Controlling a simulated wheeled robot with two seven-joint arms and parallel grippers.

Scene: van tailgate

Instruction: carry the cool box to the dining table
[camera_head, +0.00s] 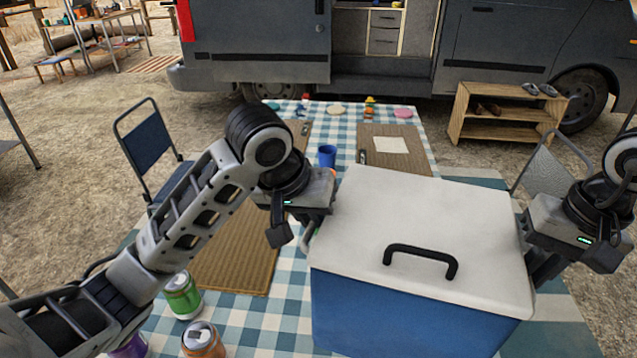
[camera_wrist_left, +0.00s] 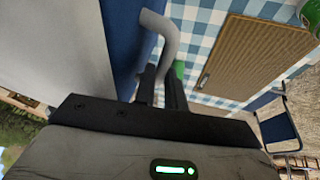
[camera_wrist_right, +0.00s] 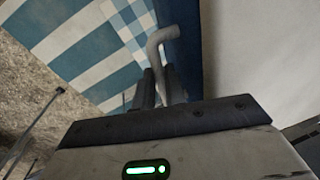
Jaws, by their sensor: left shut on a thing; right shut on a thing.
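The cool box (camera_head: 400,310) has a blue body and a white lid with a black handle (camera_head: 421,257) on top. It is upright over the checked cloth of the dining table (camera_head: 260,325); its base is hidden, so I cannot tell if it touches the cloth. My left gripper (camera_head: 308,238) is shut on the grey side handle (camera_wrist_left: 165,40) at the box's left. My right gripper (camera_head: 537,278) is at the box's right side; in the right wrist view its fingers are shut on the other grey side handle (camera_wrist_right: 163,42).
A green can (camera_head: 182,296) and an orange can (camera_head: 203,340) stand left of the box. A blue cup (camera_head: 327,156) is behind it. Woven mats (camera_head: 232,250) lie on the table. Chairs (camera_head: 150,150) flank it. A wooden shelf (camera_head: 505,115) and the van (camera_head: 275,60) are beyond.

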